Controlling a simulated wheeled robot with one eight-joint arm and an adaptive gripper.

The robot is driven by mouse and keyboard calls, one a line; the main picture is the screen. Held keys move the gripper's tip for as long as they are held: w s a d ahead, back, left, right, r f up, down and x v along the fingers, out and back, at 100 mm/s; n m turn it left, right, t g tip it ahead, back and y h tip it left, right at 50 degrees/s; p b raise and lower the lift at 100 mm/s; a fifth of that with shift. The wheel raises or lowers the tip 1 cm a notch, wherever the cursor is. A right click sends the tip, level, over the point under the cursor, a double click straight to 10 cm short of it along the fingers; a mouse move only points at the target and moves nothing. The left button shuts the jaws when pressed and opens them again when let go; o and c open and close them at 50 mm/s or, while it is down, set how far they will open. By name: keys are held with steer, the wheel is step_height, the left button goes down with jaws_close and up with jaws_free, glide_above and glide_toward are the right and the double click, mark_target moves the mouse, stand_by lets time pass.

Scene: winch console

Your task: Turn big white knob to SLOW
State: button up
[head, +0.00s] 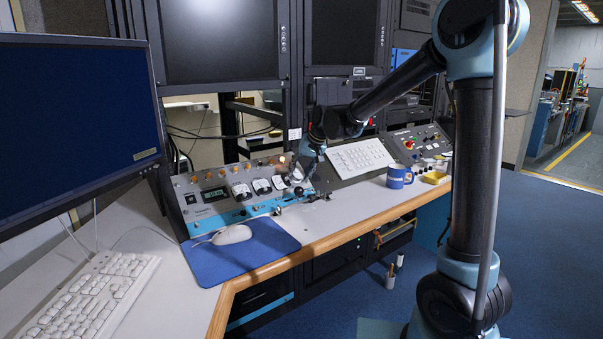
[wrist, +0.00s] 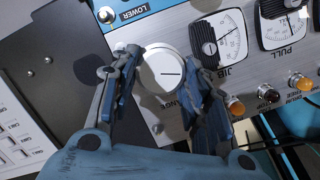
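The big white knob (wrist: 163,72) shows in the wrist view on the grey console panel, with a short dark line across its face lying nearly level in the picture. My gripper (wrist: 166,62) has one finger on each side of the knob, left and right. The fingers are spread about the knob's width; whether they touch its rim I cannot tell. Lettering below the knob is partly hidden by the right finger, and no SLOW label is readable. In the head view my gripper (head: 303,172) is at the right end of the console panel, hiding the knob.
Two dial meters, JIB (wrist: 217,38) and PULL (wrist: 283,22), sit right of the knob, with several lamps (wrist: 268,93) below. A LOWER toggle (wrist: 106,14) is at upper left. A blue mug (head: 396,176) and white keypad (head: 360,156) stand to the right in the head view.

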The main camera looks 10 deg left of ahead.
steer(key=shift+n+h, duration=0.4)
steer(key=shift+n, duration=1.8)
steer(key=o, duration=1.1)
steer(key=shift+c, duration=0.2)
steer(key=v, duration=0.8)
steer(key=shift+s, duration=0.15)
steer(key=shift+f, duration=0.1)
